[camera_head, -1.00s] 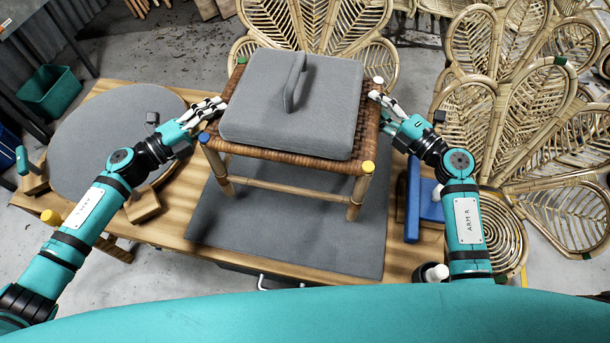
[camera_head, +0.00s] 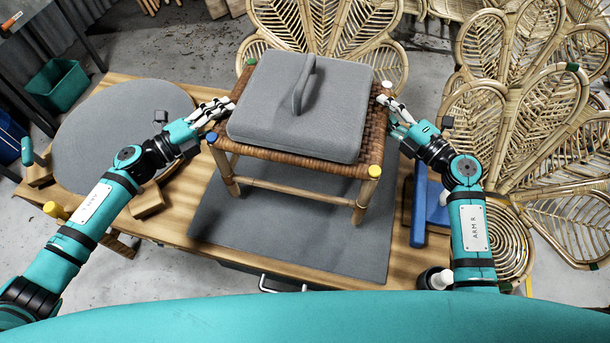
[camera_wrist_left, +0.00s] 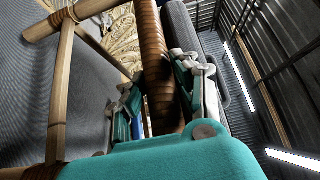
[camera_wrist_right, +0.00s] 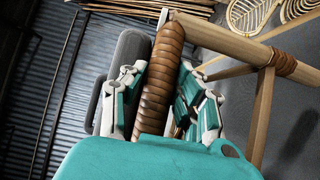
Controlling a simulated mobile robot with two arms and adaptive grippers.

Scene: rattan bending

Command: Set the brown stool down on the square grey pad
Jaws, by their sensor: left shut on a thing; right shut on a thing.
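The brown stool has a woven seat (camera_head: 290,156), wooden legs and coloured corner caps. It is upright over the square grey pad (camera_head: 290,250) on the wooden table. I cannot tell whether its feet touch the pad; the far legs are hidden. My left gripper (camera_head: 222,108) is shut on the seat's left edge, and my right gripper (camera_head: 390,103) on its right edge. The wrapped rail lies between the fingers in the left wrist view (camera_wrist_left: 155,60) and in the right wrist view (camera_wrist_right: 160,75). A grey cushion (camera_head: 300,110) with a handle lies on the seat.
A round grey pad (camera_head: 100,140) lies on the table's left, with wooden blocks (camera_head: 147,200) near it. A blue object (camera_head: 420,205) stands at the table's right. Rattan chairs (camera_head: 520,130) crowd the right and back. A green bin (camera_head: 57,85) stands on the floor at left.

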